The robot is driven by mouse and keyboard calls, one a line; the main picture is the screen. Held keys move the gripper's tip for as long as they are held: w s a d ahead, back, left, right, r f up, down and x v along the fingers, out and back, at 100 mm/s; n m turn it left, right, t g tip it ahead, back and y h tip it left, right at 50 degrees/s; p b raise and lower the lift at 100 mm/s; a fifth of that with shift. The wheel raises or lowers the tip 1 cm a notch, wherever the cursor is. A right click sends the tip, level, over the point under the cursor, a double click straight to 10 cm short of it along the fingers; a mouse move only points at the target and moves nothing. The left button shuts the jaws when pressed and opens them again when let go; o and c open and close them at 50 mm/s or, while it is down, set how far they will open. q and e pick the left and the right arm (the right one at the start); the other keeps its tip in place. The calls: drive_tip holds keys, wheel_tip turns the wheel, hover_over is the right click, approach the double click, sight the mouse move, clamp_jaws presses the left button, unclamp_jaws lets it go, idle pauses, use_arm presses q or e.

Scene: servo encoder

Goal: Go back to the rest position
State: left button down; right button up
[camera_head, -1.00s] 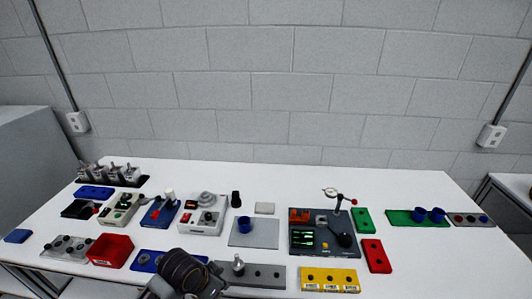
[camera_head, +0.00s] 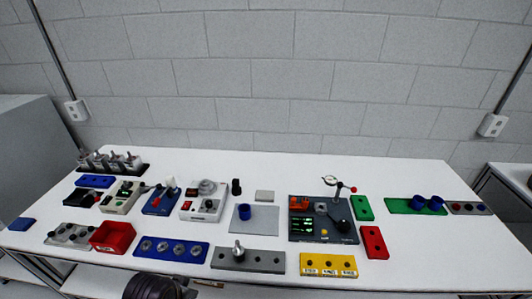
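A dark, rounded part of my own arm (camera_head: 155,287), likely the left one, shows at the bottom edge, left of the middle. It is in front of the table's near edge, below the blue plate with several round sockets (camera_head: 170,250). Its fingertips are cut off or hidden, so I cannot tell whether the gripper is open or holds anything. My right arm and gripper are not in view. The white table (camera_head: 300,170) carries all the parts and devices.
Along the near edge are a red bin (camera_head: 113,237), a grey plate with a metal post (camera_head: 262,260) and a yellow plate (camera_head: 328,265). A dark console (camera_head: 323,224) with an upright dial gauge (camera_head: 333,182) stands right of the middle.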

use_arm(q)
drive_tip(key=s+a+f+g+b, duration=0.1)
drive_tip(key=s+f, duration=0.1)
drive_tip(key=f, duration=1.6)
drive_tip(key=s+f+b, duration=0.1)
drive_tip(key=s+f, duration=0.1)
drive_tip(key=f, duration=1.6)
drive_tip(key=s+a+f+b, duration=0.1)
drive_tip(key=s+a+f, duration=0.1)
drive_tip(key=s+f, duration=0.8)
drive_tip(key=s+a+f+g+b, duration=0.1)
drive_tip(key=s+a+f, duration=0.1)
drive_tip(key=s+f, duration=0.9)
drive_tip(key=shift+s+g+y, duration=0.3)
drive_tip(key=shift+s, duration=0.1)
